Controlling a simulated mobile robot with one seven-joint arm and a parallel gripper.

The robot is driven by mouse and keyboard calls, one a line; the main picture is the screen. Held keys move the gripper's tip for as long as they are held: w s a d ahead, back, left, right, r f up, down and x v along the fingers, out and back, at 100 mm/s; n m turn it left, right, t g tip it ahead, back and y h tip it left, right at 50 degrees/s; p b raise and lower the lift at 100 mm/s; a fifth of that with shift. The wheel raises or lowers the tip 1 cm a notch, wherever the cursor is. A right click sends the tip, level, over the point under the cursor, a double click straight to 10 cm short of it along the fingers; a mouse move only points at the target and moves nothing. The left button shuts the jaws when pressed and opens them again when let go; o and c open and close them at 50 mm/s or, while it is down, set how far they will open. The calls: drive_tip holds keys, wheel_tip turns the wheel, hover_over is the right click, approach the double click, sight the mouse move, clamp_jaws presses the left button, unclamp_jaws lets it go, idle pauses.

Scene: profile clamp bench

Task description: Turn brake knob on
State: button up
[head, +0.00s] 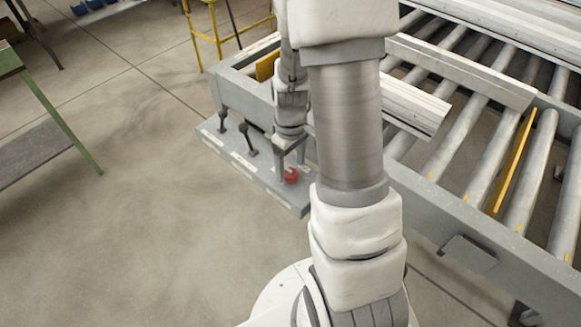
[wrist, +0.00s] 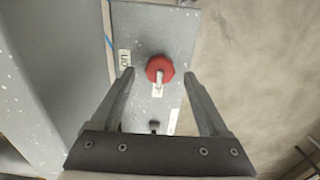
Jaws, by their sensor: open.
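The brake knob (wrist: 158,68) is red with several flat sides and a pale pointer bar directed down in the wrist view. An ON label (wrist: 124,61) lies to its left, and a second small label (wrist: 157,91) lies just below it. In the head view the red knob (head: 291,175) sits near the right end of a grey panel (head: 240,165). My gripper (wrist: 158,75) is open, with one finger on each side of the knob and gaps between. In the head view my gripper (head: 289,150) hangs over the knob. Finger height relative to the knob is hard to tell.
A roller conveyor frame (head: 465,230) with a pale metal profile (head: 415,108) lies to the right, partly hidden by my arm. A green-edged table (head: 62,125) is at left. The floor between is clear.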

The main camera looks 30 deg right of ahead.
drive_tip(key=shift+f, duration=0.65)
clamp_jaws()
